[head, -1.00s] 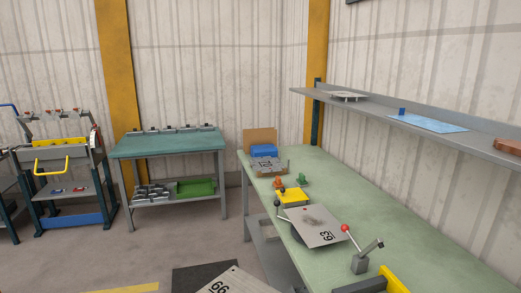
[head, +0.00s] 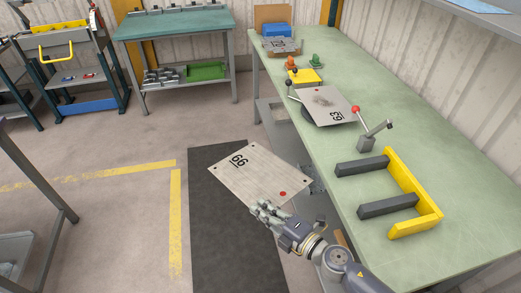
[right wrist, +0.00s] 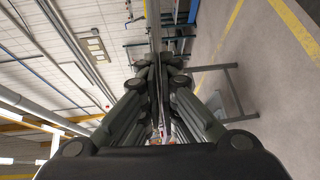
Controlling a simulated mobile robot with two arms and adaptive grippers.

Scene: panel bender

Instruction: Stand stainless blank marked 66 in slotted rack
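The stainless blank marked 66 (head: 255,172) is a flat grey plate with corner holes and a red dot near its lower corner. My right gripper (head: 265,208) is shut on its near edge and holds it in front of the bench, over the dark mat. In the right wrist view the gripper's fingers (right wrist: 158,100) close on the thin plate (right wrist: 156,60), seen edge-on. I cannot pick out the slotted rack with certainty; a yellow frame with two dark grey bars (head: 408,190) lies on the bench at the right. My left gripper is not in view.
The green bench (head: 440,135) carries a plate marked 63 (head: 325,104), a red-knobbed lever (head: 370,135), a yellow block (head: 304,77) and a blue box (head: 277,31). A teal table (head: 172,24) stands behind. The dark mat (head: 215,240) and floor left of the bench are clear.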

